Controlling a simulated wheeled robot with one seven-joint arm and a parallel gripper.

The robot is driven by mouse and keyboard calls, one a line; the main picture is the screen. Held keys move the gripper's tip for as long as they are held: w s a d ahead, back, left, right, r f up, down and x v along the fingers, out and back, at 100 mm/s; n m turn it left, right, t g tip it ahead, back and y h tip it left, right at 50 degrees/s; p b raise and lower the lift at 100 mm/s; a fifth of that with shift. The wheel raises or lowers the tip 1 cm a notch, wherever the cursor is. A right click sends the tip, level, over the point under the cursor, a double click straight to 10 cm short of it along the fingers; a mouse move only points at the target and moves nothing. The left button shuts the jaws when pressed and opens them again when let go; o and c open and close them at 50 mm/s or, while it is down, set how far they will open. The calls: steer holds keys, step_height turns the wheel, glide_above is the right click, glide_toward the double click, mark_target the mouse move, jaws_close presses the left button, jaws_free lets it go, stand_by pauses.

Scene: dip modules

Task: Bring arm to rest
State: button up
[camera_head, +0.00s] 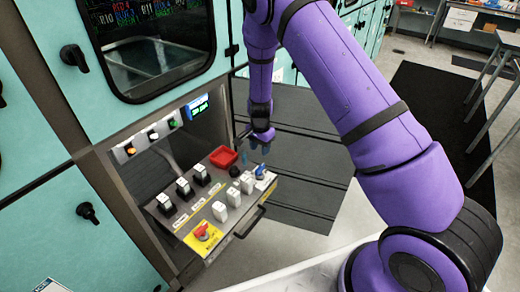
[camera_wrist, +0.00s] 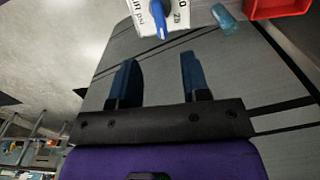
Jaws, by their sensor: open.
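My gripper (camera_head: 262,147) hangs at the end of my purple arm, just beyond the far end of the pulled-out control panel (camera_head: 236,226). In the wrist view my gripper (camera_wrist: 157,75) has two dark blue fingers spread apart with nothing between them; grey flooring with dark lines shows behind them. In the head view the fingertips are small and stand above and behind a white module with a blue knob (camera_head: 262,172). This module's blue lever (camera_wrist: 161,25) also shows at the top of the wrist view, apart from the fingers.
The panel carries several white modules, a red tray (camera_head: 223,157) and a red button on a yellow plate (camera_head: 202,233). Teal cabinets (camera_head: 40,125) with black knobs stand left. A dark mat (camera_head: 420,115) and grey floor lie right, with a bench behind.

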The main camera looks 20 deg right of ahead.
steer(key=shift+r, duration=0.1)
steer(key=s+d+r+n+t+y, duration=0.1)
steer(key=s+r+n, duration=0.3)
steer(key=r, duration=1.2)
steer(key=s+d+r+n+t+y, duration=0.1)
steer(key=s+r, duration=0.5)
steer(key=r, duration=0.9)
steer(key=s+d+r+n+t, duration=0.1)
steer(key=s+r, duration=0.3)
steer(key=s, duration=0.5)
steer(key=s+d+r+n+t+h, duration=0.1)
steer(key=s+d+r+n, duration=0.1)
steer(key=s+r, duration=0.3)
steer(key=s+d+r+n+t+h, duration=0.1)
steer(key=s+r+n, duration=0.2)
steer(key=s, duration=1)
steer(key=shift+s+d+r, duration=0.25)
steer(key=shift+d+r, duration=0.1)
steer(key=shift+r, duration=0.3)
